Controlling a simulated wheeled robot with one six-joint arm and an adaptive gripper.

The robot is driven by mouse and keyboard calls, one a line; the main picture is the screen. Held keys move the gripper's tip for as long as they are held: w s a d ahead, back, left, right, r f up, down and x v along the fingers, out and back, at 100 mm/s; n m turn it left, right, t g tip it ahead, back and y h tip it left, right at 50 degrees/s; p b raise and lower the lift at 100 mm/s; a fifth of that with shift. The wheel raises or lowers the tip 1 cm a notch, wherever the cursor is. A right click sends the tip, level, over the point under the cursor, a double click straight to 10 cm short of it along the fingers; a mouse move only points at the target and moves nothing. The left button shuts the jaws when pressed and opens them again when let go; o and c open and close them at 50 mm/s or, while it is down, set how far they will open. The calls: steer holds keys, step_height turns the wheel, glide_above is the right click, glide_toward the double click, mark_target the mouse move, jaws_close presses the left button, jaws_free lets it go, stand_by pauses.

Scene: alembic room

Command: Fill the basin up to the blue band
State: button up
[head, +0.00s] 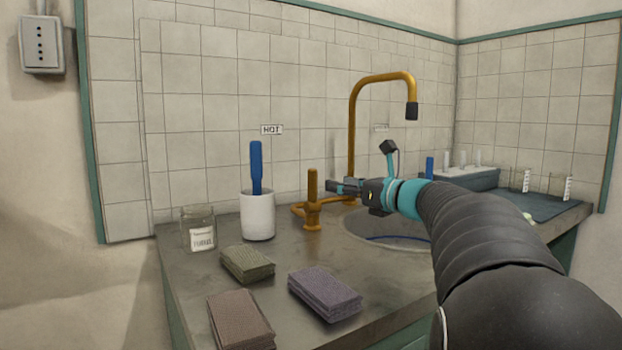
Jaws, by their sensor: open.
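A round basin (376,226) is set into the grey counter. The blue band (398,238) shows as a thin curved line on its inner wall, partly hidden by my arm. I cannot tell any water level. A brass faucet (352,110) arches above it, its dark nozzle (411,111) pointing down; no stream shows. A brass tap handle (312,195) stands upright at the basin's left, below a HOT label (272,130). My gripper (332,186) is open, its fingers pointing left close to this handle; I cannot tell if they touch it. A second label (381,128) is on the wall, too small to read.
A white cup (257,216) with a blue-handled tool (256,167) and a glass jar (199,230) stand left. Green (247,264), brown (240,320) and purple (325,293) stacked pads lie in front. A rack (468,177) and glassware (558,185) stand right.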

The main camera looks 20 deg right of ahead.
mark_target(316, 179)
steer(key=x, duration=1)
steer(key=shift+p, duration=0.4)
steer(key=shift+c, duration=0.3)
jaws_close()
